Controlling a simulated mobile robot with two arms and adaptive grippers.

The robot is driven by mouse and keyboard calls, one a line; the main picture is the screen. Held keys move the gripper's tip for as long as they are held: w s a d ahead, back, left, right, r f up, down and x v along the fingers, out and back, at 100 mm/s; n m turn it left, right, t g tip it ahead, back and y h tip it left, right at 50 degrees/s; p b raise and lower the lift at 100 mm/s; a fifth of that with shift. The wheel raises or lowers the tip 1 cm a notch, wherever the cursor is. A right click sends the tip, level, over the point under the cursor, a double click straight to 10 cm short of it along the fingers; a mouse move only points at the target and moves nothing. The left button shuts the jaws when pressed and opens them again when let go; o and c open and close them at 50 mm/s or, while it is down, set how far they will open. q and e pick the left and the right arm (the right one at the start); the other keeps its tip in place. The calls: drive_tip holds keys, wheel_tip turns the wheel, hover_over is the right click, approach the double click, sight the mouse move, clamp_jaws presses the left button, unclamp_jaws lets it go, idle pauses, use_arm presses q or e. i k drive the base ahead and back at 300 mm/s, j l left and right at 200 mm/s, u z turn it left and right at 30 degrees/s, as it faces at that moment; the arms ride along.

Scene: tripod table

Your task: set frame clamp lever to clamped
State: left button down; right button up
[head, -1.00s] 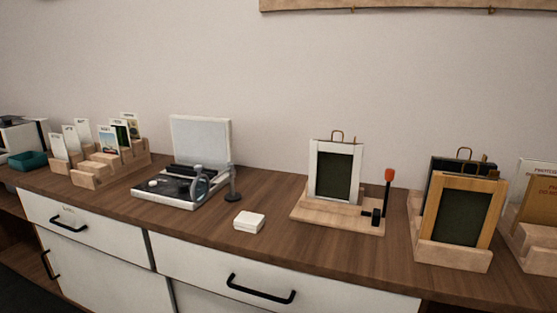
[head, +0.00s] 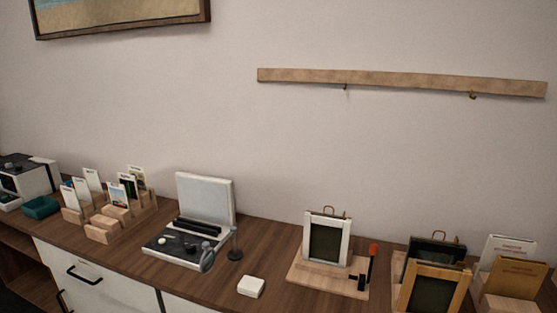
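A white picture frame (head: 344,242) with a dark panel stands upright on a light wooden base (head: 312,280) at the right of the counter in the head view. The clamp lever (head: 373,252) is at the base's right side, with a red-orange knob on top and a black mount (head: 362,282) low beside the frame. The lever stands about upright. Neither of my grippers is in view.
A wooden rack with a tan frame (head: 466,274) and a dark frame stands right of the base. A small white box (head: 251,287), an open device (head: 179,245) and a card rack (head: 103,235) stand to the left. A wooden rail (head: 400,80) with hooks hangs above.

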sight(374, 248)
drive_tip(key=j+z, duration=0.2)
drive_tip(key=j, duration=1.9)
